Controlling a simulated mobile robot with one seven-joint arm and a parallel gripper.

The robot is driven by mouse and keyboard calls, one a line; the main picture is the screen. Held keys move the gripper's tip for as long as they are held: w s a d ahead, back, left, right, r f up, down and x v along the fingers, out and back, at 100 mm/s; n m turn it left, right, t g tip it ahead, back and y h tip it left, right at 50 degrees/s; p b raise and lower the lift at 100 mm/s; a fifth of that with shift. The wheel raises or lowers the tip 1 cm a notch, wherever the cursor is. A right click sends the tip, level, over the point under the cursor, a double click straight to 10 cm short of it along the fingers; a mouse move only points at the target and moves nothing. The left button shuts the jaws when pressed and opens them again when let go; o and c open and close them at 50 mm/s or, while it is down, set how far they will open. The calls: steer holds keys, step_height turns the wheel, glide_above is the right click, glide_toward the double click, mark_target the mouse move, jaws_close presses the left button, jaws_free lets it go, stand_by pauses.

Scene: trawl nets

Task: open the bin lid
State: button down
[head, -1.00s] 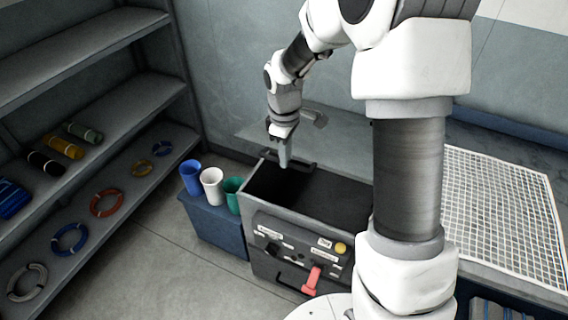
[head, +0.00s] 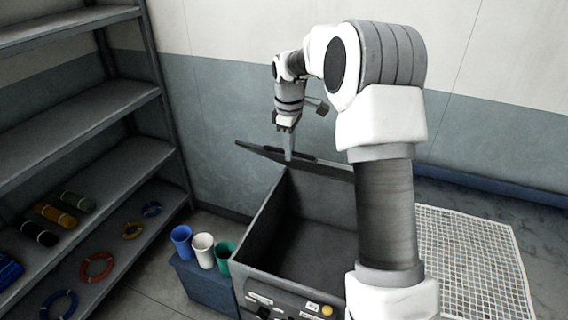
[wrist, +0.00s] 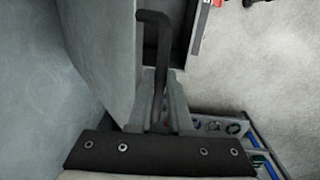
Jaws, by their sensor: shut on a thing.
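The grey bin (head: 262,222) stands open at the centre of the head view, and its interior looks empty. Its lid (head: 325,166) is raised at the back and shows nearly edge-on as a thin dark strip. My gripper (head: 289,153) points down at the lid's edge. In the wrist view, the black bar handle (wrist: 157,65) sits between the fingers of my gripper (wrist: 158,105), which is shut on it. The lid shows there as a grey panel (wrist: 100,50) on the left. The fingers hide part of the handle.
A shelf rack (head: 90,120) with coiled rings stands further left. White netting (head: 475,265) lies at right. A wall is behind.

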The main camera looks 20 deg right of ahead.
steer(key=w+d+r+p, duration=0.2)
steer(key=w+d+r, duration=0.3)
steer(key=w+r, duration=0.2)
steer(key=shift+d, duration=0.35)
stand_by(0.5)
steer(key=c, duration=1.2)
jaws_free()
steer(key=shift+o, duration=1.4)
steer(key=shift+w+d+f, duration=0.1)
steer(key=shift+w, duration=0.15)
steer(key=shift+o, duration=0.4)
steer(key=shift+a+r, duration=0.2)
steer(key=shift+r, duration=0.15)
